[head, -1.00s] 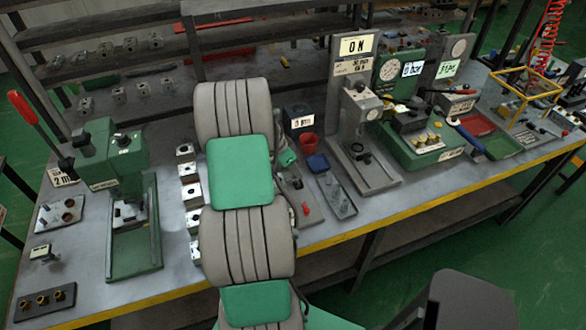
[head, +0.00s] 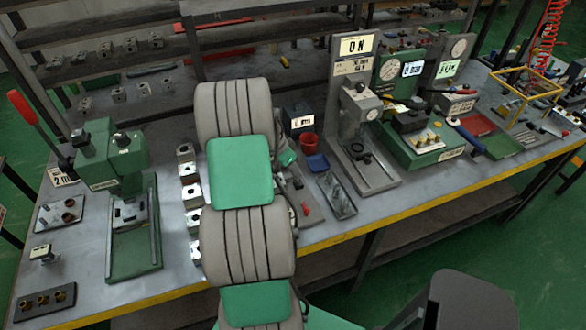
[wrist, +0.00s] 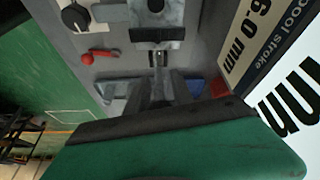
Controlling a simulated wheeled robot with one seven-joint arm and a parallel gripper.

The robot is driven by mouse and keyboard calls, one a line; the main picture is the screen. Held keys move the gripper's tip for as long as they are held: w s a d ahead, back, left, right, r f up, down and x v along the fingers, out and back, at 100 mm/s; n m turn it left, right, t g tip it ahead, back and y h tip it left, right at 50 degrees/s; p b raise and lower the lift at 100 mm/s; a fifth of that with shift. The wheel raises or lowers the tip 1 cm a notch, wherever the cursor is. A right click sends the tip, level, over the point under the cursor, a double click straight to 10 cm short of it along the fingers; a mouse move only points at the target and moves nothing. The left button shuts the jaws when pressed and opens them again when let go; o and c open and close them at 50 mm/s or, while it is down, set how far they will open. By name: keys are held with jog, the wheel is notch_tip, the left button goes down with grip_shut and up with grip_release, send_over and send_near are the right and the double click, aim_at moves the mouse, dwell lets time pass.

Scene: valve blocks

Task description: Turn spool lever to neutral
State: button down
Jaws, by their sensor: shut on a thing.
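In the wrist view my gripper (wrist: 160,70) is shut on a narrow grey lever (wrist: 160,87), which looks like the spool lever. The lever lies between the dark fingers, just below a grey metal valve block (wrist: 157,12). Its far end is hard to make out, so I cannot tell its exact angle. In the head view my own arm hides the gripper and the lever.
A red-knobbed handle (wrist: 100,54) and black dial (wrist: 75,16) sit left of the block. A "spool stroke" sign (wrist: 245,40) stands close on the right. A red bin (head: 307,142) and blue bin (head: 317,163) are near my arm.

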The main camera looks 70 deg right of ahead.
jog(key=shift+s+d+f+t+y+b, duration=0.1)
jog(key=shift+s+d+t+y+b, duration=0.65)
jog(key=shift+b, duration=0.25)
jog(key=shift+s+d+r+t+y, duration=0.1)
jog(key=shift+r+t+y, duration=0.1)
jog(key=shift+t+y, duration=0.05)
jog(key=c, duration=1.2)
grip_release()
jog(key=shift+r, duration=0.15)
jog(key=r, duration=0.2)
jog(key=r+b, duration=0.1)
jog(key=r, duration=0.2)
jog(key=a+r, duration=0.1)
jog(key=r, duration=0.1)
jog(key=shift+w+r+b, duration=0.25)
jog(key=shift+w+b, duration=0.05)
jog(key=shift+b, duration=0.1)
